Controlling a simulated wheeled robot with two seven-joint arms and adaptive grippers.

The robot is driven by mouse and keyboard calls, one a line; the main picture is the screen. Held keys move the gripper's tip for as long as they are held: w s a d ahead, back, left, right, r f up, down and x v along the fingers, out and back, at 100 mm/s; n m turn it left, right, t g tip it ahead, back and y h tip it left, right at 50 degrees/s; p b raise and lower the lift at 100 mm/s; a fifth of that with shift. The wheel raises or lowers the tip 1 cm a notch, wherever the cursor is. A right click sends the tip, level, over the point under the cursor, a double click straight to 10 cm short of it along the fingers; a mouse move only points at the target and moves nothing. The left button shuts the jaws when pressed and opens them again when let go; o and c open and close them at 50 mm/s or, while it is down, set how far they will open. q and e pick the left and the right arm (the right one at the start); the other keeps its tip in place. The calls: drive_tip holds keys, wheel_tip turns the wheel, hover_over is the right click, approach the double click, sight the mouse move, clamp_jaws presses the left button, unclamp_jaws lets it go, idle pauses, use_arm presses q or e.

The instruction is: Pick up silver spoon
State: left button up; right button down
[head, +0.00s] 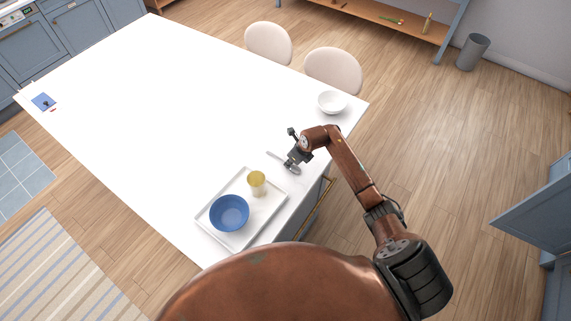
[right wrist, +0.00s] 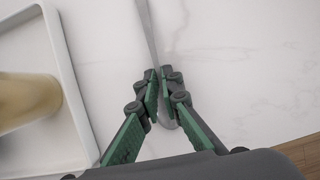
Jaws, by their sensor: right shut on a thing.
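The silver spoon (head: 274,155) shows in the head view on the white table (head: 180,100), close to the right edge and beside the tray. In the right wrist view the spoon (right wrist: 149,32) runs from the top edge down between the fingers. My right gripper (head: 292,164) is at the spoon, and in the right wrist view its green-padded fingers (right wrist: 159,78) are shut on it. Part of the spoon is hidden by the fingers. I cannot tell whether it touches the table. My left gripper is not in view.
A white tray (head: 209,243) holds a blue bowl (head: 229,213) and a yellow cup (head: 257,181), just left of my right gripper. A white bowl (head: 332,102) stands near the table's far right corner. Two pale chairs (head: 268,42) stand behind. The table's middle is clear.

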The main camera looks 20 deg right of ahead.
idle(0.4)
drive_tip(key=shift+w+d+r+b, duration=0.1)
drive_tip(key=shift+r+b, duration=0.2)
drive_tip(key=shift+r, duration=0.25)
drive_tip(key=v, duration=0.1)
drive_tip(key=b+v, duration=0.1)
drive_tip(key=shift+a+r, duration=0.2)
drive_tip(key=shift+r, duration=0.15)
drive_tip(key=s+a+r+b, duration=0.2)
drive_tip(key=s+a+r, duration=0.1)
drive_tip(key=s+r, duration=0.6)
drive_tip(key=s, duration=0.4)
drive_tip(key=shift+a+r+b, duration=0.2)
drive_tip(key=shift+a+b, duration=0.1)
